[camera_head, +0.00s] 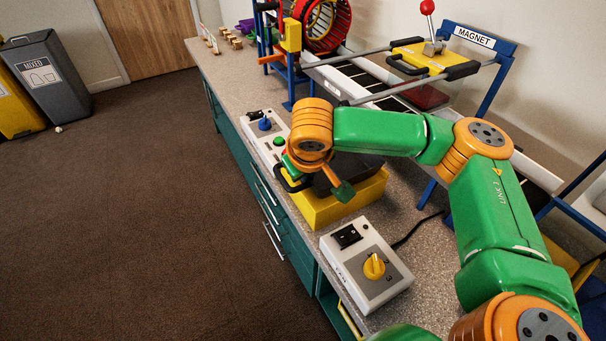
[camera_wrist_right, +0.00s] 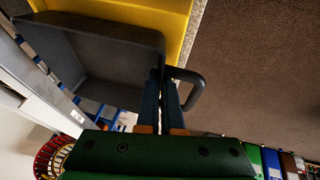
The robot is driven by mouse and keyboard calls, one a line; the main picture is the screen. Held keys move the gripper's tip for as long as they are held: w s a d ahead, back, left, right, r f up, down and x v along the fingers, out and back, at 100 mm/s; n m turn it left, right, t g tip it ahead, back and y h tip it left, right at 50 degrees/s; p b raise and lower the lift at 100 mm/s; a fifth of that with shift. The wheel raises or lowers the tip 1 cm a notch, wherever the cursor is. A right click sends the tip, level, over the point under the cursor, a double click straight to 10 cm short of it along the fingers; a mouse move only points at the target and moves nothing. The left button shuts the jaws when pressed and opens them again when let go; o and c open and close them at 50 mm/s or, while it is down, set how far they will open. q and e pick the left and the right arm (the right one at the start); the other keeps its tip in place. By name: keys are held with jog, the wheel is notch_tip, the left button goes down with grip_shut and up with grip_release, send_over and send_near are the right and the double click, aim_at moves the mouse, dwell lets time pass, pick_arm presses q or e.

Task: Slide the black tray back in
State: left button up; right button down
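The black tray (camera_head: 352,168) sits at the yellow box (camera_head: 335,207) on the counter, with its dark handle (camera_head: 292,187) on the left, aisle-facing side. My right gripper (camera_head: 289,176) is down at the handle. In the right wrist view, the tray (camera_wrist_right: 112,58) is left of my fingers (camera_wrist_right: 164,95) and the handle (camera_wrist_right: 198,88) curves out to their right. The fingers are nearly together, between the tray wall and the handle's outer bar, and nothing shows clearly between them. Whether they touch the tray is hidden. My left gripper is not in view.
A white control box (camera_head: 367,265) with a yellow knob stands in front on the counter. Another panel (camera_head: 265,135) with blue and green knobs lies behind the gripper. The MAGNET frame (camera_head: 470,37) and its rails rise at the right.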

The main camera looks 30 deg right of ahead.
jog(key=shift+f, duration=0.35)
dwell(0.3)
jog(key=c, duration=1)
grip_release()
